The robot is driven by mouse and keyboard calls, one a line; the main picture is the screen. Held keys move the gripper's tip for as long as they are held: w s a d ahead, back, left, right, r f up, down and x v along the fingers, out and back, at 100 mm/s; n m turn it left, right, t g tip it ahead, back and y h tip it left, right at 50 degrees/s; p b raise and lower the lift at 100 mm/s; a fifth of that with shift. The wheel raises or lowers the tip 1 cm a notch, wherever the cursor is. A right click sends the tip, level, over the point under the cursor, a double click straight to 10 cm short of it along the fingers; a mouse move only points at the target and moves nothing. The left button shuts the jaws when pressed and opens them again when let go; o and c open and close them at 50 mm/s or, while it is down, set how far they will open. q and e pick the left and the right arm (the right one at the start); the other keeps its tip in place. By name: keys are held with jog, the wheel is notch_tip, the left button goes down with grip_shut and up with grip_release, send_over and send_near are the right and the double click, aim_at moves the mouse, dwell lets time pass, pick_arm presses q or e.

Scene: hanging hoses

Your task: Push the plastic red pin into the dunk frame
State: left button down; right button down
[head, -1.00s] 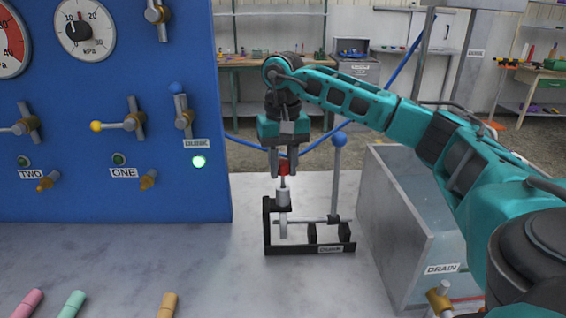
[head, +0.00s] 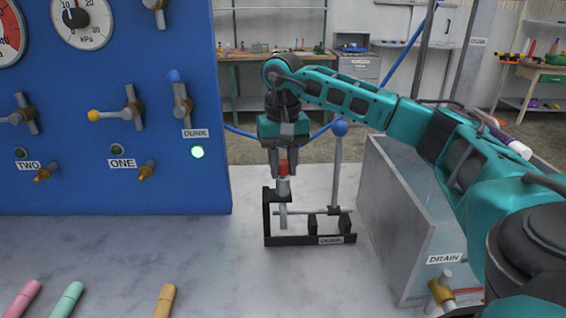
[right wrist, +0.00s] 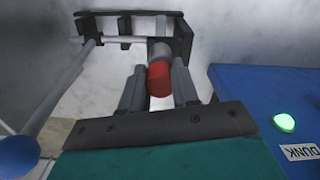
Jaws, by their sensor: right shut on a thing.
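The red pin (head: 283,169) stands upright at the top of the dunk frame's left post, above a grey cylindrical holder. The dunk frame (head: 308,240) is a black stand on the grey table, with a horizontal rod and a blue-knobbed lever (head: 338,150). My right gripper (head: 284,172) points straight down with its fingers on either side of the red pin and is shut on it. In the right wrist view the red pin (right wrist: 159,80) sits between the two grey fingers, in line with the grey holder. The pin's lower part is hidden. My left gripper is not in view.
A blue panel (head: 110,190) with valves, gauges and a lit green DUNK lamp stands at the left. A grey drain tank (head: 400,220) is on the right. Pink, green and orange pegs (head: 166,300) lie at the front left. The table's middle is clear.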

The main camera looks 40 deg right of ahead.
aim_at(283, 162)
jog(key=shift+f, duration=0.25)
jog(key=c, duration=0.8)
grip_release()
notch_tip(283, 162, up, 13)
jog(key=p, duration=0.2)
jog(key=shift+p, duration=0.3)
jog(key=shift+f, duration=0.1)
